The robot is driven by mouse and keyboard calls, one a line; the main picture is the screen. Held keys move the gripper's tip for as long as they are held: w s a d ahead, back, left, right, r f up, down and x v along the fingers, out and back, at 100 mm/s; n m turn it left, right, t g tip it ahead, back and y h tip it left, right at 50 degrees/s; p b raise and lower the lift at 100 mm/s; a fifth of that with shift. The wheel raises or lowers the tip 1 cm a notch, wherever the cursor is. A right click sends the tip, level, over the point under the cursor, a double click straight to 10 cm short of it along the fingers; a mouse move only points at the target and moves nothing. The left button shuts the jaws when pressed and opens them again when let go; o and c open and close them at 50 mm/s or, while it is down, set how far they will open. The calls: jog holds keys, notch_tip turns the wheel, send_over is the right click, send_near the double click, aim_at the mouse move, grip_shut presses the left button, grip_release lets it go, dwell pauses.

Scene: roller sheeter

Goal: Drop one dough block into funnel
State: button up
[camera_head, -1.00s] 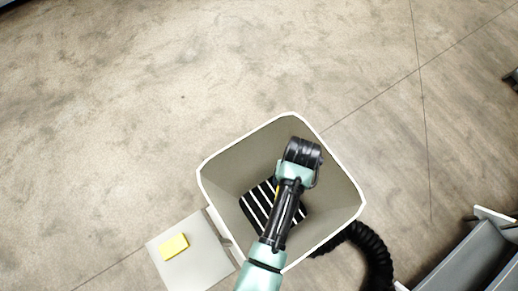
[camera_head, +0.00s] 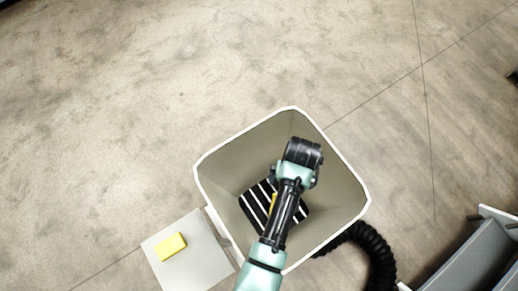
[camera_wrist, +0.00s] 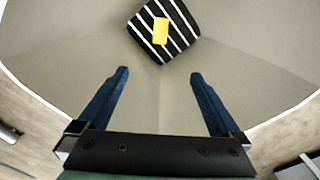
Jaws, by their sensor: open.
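The funnel (camera_head: 335,178) is a wide square hopper with a white rim and a dark, white-striped bottom. My arm reaches over it in the head view. My gripper (camera_wrist: 160,88) is open and empty above the funnel's inside, its two blue fingers spread apart. A yellow dough block (camera_wrist: 160,31) shows beyond the fingertips, over the striped bottom of the funnel (camera_wrist: 215,65), clear of both fingers. In the head view it is mostly hidden by my arm. Another yellow dough block (camera_head: 171,247) sits on the pale tray at the funnel's left.
The pale square tray (camera_head: 200,262) adjoins the funnel's lower left side. A black ribbed hose (camera_head: 377,255) curves out at the funnel's lower right. Grey equipment (camera_head: 470,262) stands at the lower right corner. The floor beyond the funnel is open.

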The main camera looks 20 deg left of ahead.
notch_tip(320, 180, up, 13)
dwell(0.5)
dwell(1.3)
